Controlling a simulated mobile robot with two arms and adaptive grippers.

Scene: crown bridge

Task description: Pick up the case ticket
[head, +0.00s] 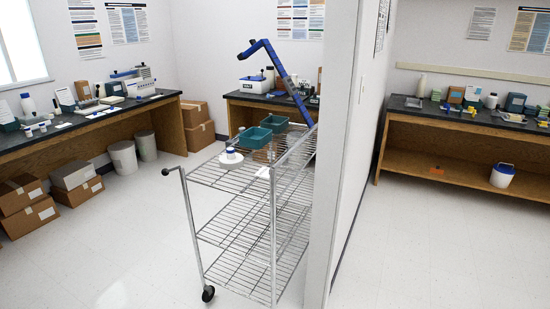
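I cannot pick out the case ticket for certain. A small white flat piece (263,172) lies at the front right corner of the wire cart's top shelf, too small to read. Small pale pieces (63,125) also lie on the left bench (90,122), too small to identify. Neither of my grippers shows in the head view.
The three-shelf wire cart (235,240) stands mid-floor against a partition wall (340,150). It carries teal bins (254,137) and a white round item (230,157). Boxes (28,203) stand by the left bench. A right bench (465,122) lies beyond the partition. Front-left floor is clear.

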